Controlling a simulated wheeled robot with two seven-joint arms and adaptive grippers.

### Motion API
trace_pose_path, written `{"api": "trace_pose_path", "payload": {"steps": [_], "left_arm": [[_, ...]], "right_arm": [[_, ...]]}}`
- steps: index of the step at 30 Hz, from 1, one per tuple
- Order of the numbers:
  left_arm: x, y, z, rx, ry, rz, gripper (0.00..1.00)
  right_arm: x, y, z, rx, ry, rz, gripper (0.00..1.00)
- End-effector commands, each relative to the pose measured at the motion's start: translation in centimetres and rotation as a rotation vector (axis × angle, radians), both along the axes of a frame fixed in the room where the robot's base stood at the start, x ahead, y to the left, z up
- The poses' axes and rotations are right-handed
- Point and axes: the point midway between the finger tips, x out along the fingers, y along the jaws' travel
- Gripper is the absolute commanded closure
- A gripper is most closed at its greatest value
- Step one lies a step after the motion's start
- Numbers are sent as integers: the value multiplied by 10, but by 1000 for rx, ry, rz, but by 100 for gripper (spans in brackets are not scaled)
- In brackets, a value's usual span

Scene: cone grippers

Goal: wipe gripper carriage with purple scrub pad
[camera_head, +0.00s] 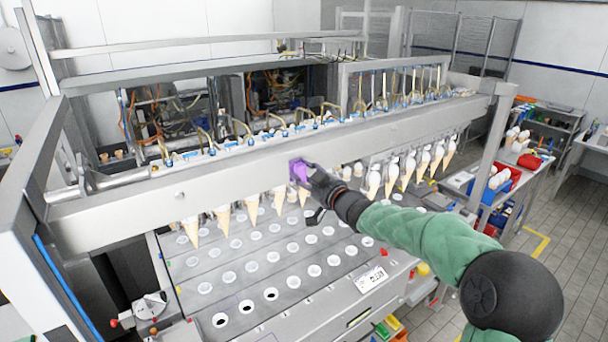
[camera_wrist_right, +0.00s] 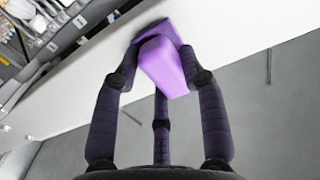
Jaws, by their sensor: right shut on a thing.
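The purple scrub pad (camera_head: 299,172) is against the front face of the gripper carriage (camera_head: 240,165), a long metal beam across the machine. My right gripper (camera_head: 314,180) is shut on the pad, its arm coming in from the right. In the right wrist view the pad (camera_wrist_right: 165,65) sits between the fingers of my right gripper (camera_wrist_right: 162,75), with its far side at the pale carriage face (camera_wrist_right: 240,35). Whether it presses firmly there I cannot tell. My left gripper is not in view.
Several cones (camera_head: 252,205) hang in a row under the carriage. Below is a plate with rows of round holes (camera_head: 230,277). Hoses and fittings (camera_head: 240,128) line the carriage's top. A cart with red and blue bins (camera_head: 505,180) stands at the right.

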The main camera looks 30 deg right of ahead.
Motion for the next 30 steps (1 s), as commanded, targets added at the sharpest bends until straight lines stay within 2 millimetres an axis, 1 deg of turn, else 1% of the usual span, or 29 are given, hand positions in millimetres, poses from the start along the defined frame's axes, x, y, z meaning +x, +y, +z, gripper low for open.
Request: {"api": "trace_pose_path", "payload": {"steps": [3,12,18,30], "left_arm": [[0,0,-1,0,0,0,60],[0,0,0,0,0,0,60],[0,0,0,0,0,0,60],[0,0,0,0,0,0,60]], "right_arm": [[-11,-1,0,0,-1,-2,84],[-37,-4,1,-1,-1,-2,84],[-50,-5,1,0,-2,-2,84],[-53,-5,0,0,-1,-1,84]]}}
